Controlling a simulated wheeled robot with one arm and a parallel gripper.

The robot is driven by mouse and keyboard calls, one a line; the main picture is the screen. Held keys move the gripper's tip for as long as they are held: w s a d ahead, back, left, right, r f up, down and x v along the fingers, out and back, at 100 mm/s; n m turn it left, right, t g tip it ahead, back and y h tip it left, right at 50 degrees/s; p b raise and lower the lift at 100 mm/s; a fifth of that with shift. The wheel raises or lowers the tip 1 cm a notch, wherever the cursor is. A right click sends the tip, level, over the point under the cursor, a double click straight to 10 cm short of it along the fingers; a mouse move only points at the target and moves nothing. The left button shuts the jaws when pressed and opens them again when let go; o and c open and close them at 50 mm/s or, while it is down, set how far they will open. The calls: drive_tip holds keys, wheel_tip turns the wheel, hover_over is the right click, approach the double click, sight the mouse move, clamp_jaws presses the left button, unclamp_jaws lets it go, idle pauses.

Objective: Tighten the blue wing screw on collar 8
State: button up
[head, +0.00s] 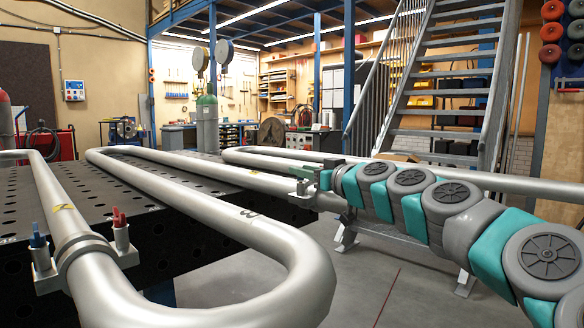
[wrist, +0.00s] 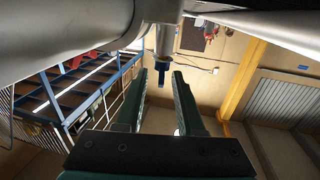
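A pipe marked 8 (head: 250,213) bends through the middle of the head view. My gripper (head: 306,173) is beyond it, beside a small grey fitting (head: 301,190); the collar itself is mostly hidden there. In the wrist view the blue wing screw (wrist: 161,76) sits on the end of a grey post (wrist: 165,42). My gripper (wrist: 160,76) is open, one green finger on each side of the screw, with a visible gap to each. I cannot tell how deep the screw lies between the fingers.
Another collar (head: 84,247), near a yellow 7 mark, carries a blue wing screw (head: 38,240) and a red one (head: 119,217). A dark perforated table (head: 110,195) lies under the coils. Pipes (wrist: 85,25) pass close to my gripper. Metal stairs (head: 440,90) stand behind.

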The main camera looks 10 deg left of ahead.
drive_tip(key=shift+x, duration=2.3)
drive_tip(key=shift+s, duration=0.1)
clamp_jaws()
